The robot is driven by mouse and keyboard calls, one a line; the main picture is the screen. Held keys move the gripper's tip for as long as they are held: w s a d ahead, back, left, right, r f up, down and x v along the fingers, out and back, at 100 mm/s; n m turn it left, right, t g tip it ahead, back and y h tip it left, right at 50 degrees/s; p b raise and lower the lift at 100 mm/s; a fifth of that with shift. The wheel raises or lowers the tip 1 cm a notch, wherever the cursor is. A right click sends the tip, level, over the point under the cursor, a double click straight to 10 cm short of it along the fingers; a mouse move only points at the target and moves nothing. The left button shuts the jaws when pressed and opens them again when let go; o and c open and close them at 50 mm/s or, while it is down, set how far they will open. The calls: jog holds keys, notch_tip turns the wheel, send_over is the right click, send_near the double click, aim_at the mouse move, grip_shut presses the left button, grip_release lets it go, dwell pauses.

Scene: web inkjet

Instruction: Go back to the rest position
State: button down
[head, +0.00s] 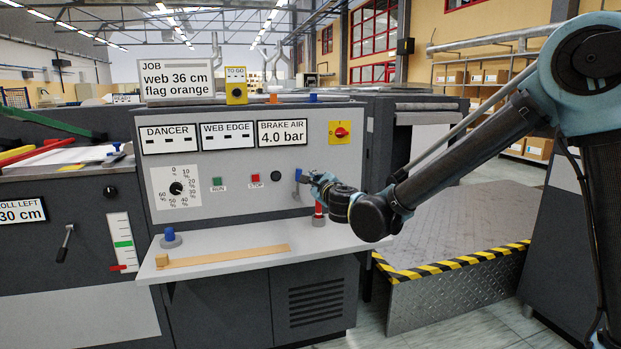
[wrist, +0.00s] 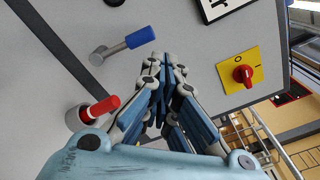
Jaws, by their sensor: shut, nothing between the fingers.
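My gripper (wrist: 165,75) is shut and empty in the wrist view, its fingertips together in front of the grey machine panel. In the head view my gripper (head: 304,178) is at the right part of the control panel (head: 225,195), near a blue-handled lever (head: 298,175). In the wrist view the blue lever (wrist: 139,37) is left of the fingertips and apart from them in the picture. A red-handled part (wrist: 104,105) on a grey base is beside the gripper at lower left.
A red rotary switch on a yellow plate (head: 341,132) is above right of my gripper. A grey shelf (head: 235,256) with a wooden strip (head: 225,255) and a blue knob (head: 171,238) juts out below the panel. A platform with striped edges (head: 455,262) stands at right.

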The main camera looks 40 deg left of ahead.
jog(key=shift+s+d, duration=0.35)
dwell(0.3)
